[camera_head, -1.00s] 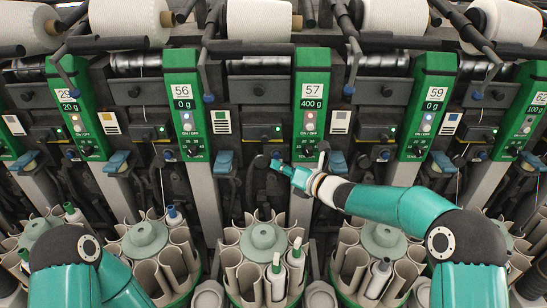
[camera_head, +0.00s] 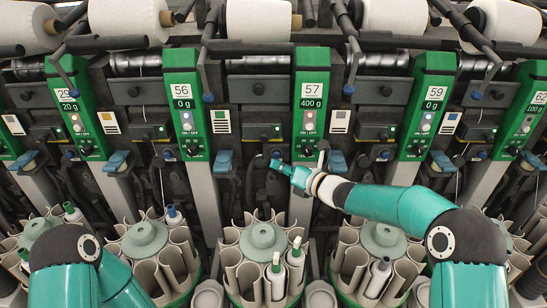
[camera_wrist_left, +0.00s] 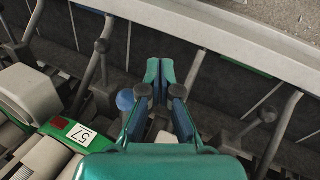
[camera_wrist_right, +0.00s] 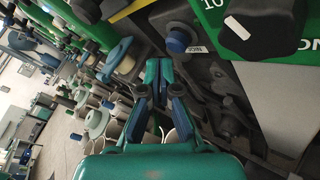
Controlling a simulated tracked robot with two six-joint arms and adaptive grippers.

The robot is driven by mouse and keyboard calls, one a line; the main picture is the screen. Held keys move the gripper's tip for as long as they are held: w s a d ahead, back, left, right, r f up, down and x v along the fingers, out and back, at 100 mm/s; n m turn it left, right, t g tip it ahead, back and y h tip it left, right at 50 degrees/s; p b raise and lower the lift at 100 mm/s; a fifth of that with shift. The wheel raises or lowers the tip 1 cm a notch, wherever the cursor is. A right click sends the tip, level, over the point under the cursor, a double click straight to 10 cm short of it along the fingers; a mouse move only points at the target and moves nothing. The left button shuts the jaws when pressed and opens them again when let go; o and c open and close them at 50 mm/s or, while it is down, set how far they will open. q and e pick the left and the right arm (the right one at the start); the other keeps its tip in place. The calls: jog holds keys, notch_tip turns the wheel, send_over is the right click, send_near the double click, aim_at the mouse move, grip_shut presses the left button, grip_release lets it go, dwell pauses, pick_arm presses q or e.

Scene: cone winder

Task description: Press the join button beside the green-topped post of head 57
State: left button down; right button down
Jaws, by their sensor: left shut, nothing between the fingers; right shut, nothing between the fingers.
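Head 57's green-topped post (camera_head: 312,90) stands right of centre in the head view, with its 57 label and 400 g display. My right gripper (camera_head: 275,163) is shut and empty, just left of the post's lower end. In the right wrist view, a blue-capped button (camera_wrist_right: 177,42) with a small white label sits beside a green panel. The shut right fingertips (camera_wrist_right: 158,75) are below and left of it in the picture, seemingly apart from it.
Neighbouring green posts 56 (camera_head: 184,100) and 59 (camera_head: 430,100) flank head 57. Below stand round bobbin magazines (camera_head: 264,240) with grey tubes. White yarn cones (camera_head: 258,20) and dark rods line the top. A pale rail (camera_wrist_left: 250,38) crosses beyond the left fingertips.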

jog(key=shift+w, duration=0.15)
jog(key=shift+w, duration=0.25)
jog(key=shift+w, duration=0.45)
dwell(0.6)
dwell(0.4)
jog(key=s+b, duration=0.1)
jog(key=b, duration=0.1)
jog(key=shift+s+b, duration=0.35)
jog(key=shift+s, duration=0.05)
